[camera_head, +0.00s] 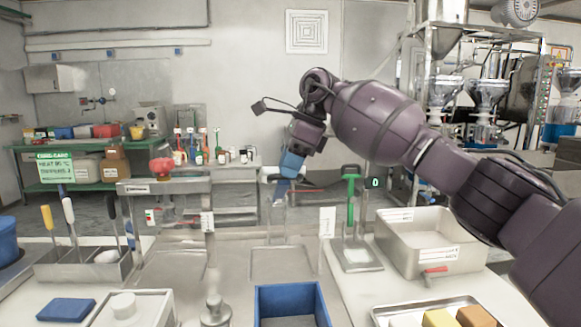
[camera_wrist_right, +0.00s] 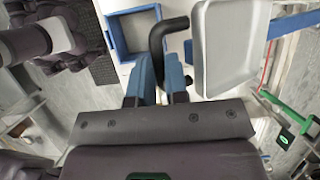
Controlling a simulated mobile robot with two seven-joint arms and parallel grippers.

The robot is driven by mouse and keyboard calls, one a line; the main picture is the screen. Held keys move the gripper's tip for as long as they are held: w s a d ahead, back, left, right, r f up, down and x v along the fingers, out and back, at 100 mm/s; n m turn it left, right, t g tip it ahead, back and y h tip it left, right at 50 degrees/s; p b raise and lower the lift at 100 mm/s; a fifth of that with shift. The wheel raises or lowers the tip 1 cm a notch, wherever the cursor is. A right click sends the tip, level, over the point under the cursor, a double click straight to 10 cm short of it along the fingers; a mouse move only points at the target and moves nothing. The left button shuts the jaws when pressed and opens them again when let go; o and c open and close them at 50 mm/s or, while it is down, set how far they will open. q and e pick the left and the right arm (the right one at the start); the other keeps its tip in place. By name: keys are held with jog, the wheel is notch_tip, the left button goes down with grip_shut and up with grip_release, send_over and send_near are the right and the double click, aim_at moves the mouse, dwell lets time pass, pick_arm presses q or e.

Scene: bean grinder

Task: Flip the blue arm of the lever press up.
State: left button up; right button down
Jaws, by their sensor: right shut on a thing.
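My right gripper (camera_head: 285,177) is at the middle lever press, reaching down from above. In the right wrist view its two blue fingers (camera_wrist_right: 157,82) are closed around a black bent handle (camera_wrist_right: 170,32). The middle press's clear frame (camera_head: 277,212) stands below the gripper, over a flat metal base (camera_head: 282,263). The press's blue arm cannot be told apart from my blue fingers in the head view. I cannot tell how the black handle joins it. My left gripper is not in view.
A press with a red knob (camera_head: 162,167) stands left; one with a green arm (camera_head: 350,190) stands right. A blue bin (camera_head: 292,290) is in front. A metal bin (camera_head: 432,260) is at the right, and a utensil holder (camera_head: 85,265) at the left.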

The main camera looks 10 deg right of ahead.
jog(key=shift+w+d+f, duration=0.15)
jog(key=shift+w+f, duration=0.15)
jog(key=shift+f, duration=0.4)
jog(key=c, duration=1.5)
grip_release()
jog(key=shift+c, duration=0.2)
jog(key=shift+o, duration=0.7)
jog(key=shift+w+f, duration=0.1)
jog(key=shift+w, duration=0.05)
jog(key=shift+r, duration=0.2)
jog(key=v, duration=1.1)
jog(key=shift+s+r+p, duration=0.2)
jog(key=shift+s+p, duration=0.05)
jog(key=shift+p, duration=0.1)
